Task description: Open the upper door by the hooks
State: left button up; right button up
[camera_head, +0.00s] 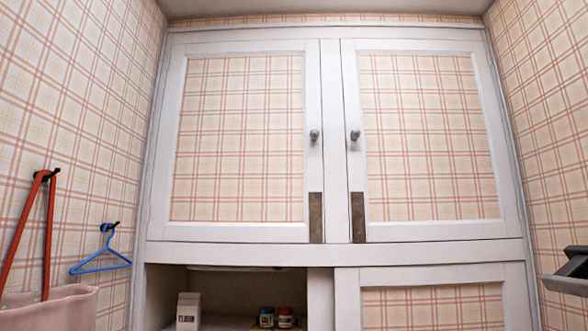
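The white upper left cupboard door (244,230) has a plaid panel and a grey round knob (314,135) near its right edge. It is shut. It is the upper door nearer the left wall, where a dark hook (43,175) holds red straps and another dark hook (116,225) holds a blue hanger (100,262). A brown plate (316,218) sits at the door's lower right corner. Neither of my grippers can be made out in this view.
The upper right door (440,233) is shut, with its own knob (355,135). Below, an open compartment holds a white carton (188,311) and small jars (276,317). A pink bag (50,309) hangs at left. A dark grey tray-like object (567,282) juts in at right.

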aim_at(239, 156)
jog(key=i+l+u, duration=0.45)
jog(key=i+l, duration=0.25)
jog(key=i, duration=0.2)
jog(key=i+l+u, duration=0.5)
jog(key=i+l, duration=0.25)
jog(key=l, duration=0.3)
